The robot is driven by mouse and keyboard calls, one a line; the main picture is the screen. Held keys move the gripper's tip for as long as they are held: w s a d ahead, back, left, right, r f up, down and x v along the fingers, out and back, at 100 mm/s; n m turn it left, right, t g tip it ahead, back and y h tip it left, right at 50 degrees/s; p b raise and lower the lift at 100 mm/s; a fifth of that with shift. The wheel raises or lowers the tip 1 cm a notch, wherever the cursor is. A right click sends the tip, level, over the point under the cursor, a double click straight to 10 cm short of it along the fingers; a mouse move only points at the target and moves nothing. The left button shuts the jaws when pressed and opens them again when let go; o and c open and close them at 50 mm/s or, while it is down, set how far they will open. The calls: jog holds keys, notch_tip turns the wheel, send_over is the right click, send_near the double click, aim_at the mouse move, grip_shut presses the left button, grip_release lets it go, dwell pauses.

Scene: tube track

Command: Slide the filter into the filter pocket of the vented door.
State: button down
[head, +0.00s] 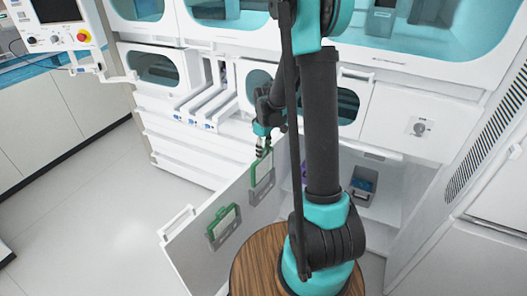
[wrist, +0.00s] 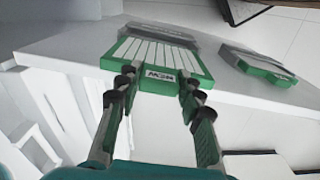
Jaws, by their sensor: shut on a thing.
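My gripper (head: 262,153) is shut on the top edge of a green-framed filter (head: 263,173). In the wrist view, my gripper's fingertips (wrist: 157,78) lie at either side of the filter's white label, and the white pleated filter (wrist: 160,53) extends away from them. The vented door (head: 190,250) stands open. The filter's far end overlaps a grey pocket (wrist: 168,30) on the door face; how deep it sits is not clear. A second green-framed filter (head: 222,225) is in another grey holder on the same door, and also shows in the wrist view (wrist: 262,68).
The door has a white handle (head: 178,222) at its free edge. A wooden round top (head: 250,268) is below my arm. White cabinets with teal windows (head: 155,68) stand behind. An open compartment (head: 375,190) is at right. The floor at left is clear.

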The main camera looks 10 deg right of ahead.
aim_at(264, 157)
jog(key=shift+f, duration=1.35)
dwell(0.3)
jog(key=shift+f, duration=0.5)
jog(key=shift+f, duration=0.8)
dwell(0.4)
jog(key=shift+f, duration=0.3)
